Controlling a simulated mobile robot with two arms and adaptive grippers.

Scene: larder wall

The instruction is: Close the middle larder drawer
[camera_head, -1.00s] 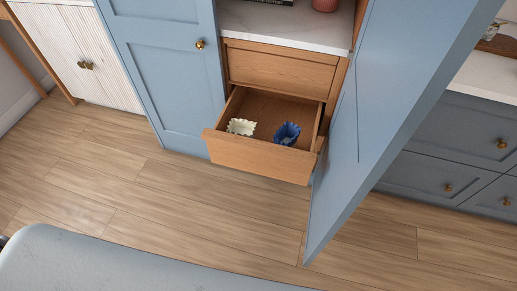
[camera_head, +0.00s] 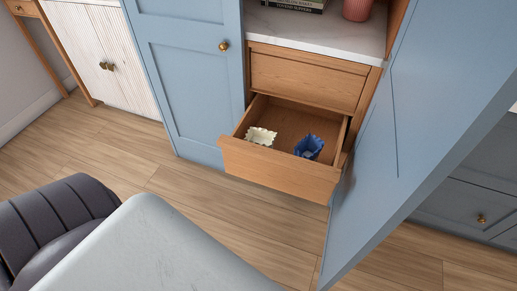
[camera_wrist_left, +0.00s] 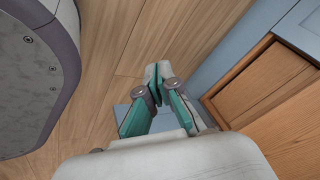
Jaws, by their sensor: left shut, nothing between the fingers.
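The open larder drawer (camera_head: 278,172) is wooden and pulled well out, below a shut wooden drawer (camera_head: 305,80). It holds a cream fluted dish (camera_head: 261,136) and a blue fluted dish (camera_head: 309,147). My left gripper (camera_wrist_left: 158,72) shows only in the left wrist view. Its teal-lined fingers are shut with nothing between them, above the floor. Wooden larder fronts (camera_wrist_left: 250,85) lie to its right in that view, apart from the fingers; I cannot tell which drawer they belong to. My right gripper is not in view.
A blue larder door (camera_head: 400,130) stands open to the right of the drawer. A shut blue door (camera_head: 195,90) is on its left. Books (camera_head: 296,4) and a pink jar (camera_head: 357,9) stand on the marble shelf (camera_head: 320,30) above.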

